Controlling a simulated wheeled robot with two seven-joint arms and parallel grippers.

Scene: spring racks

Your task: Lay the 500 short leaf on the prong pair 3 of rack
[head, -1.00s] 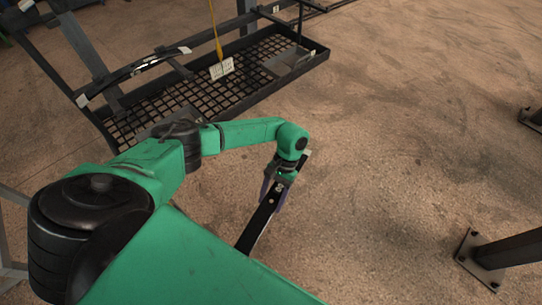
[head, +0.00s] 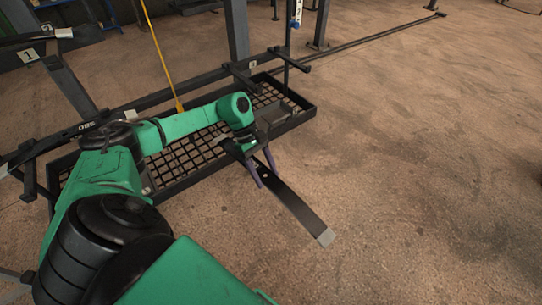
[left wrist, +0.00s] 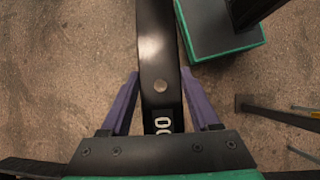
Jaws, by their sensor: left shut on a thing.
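My left gripper (head: 257,172) is shut on a long black leaf (head: 296,208), which is held out over the bare floor to the right of the mesh tray. The leaf's light-coloured end points down and right. The rack is a dark frame (head: 140,104) along the mesh tray; a white tag "1" (head: 28,55) shows at upper left. My right gripper is not in view.
The black mesh tray (head: 300,101) lies behind the gripper and under my left arm. A dark strip marked with digits (head: 86,127) lies along the rack at left. A yellow cord (head: 162,55) hangs over the tray. The floor at right is clear.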

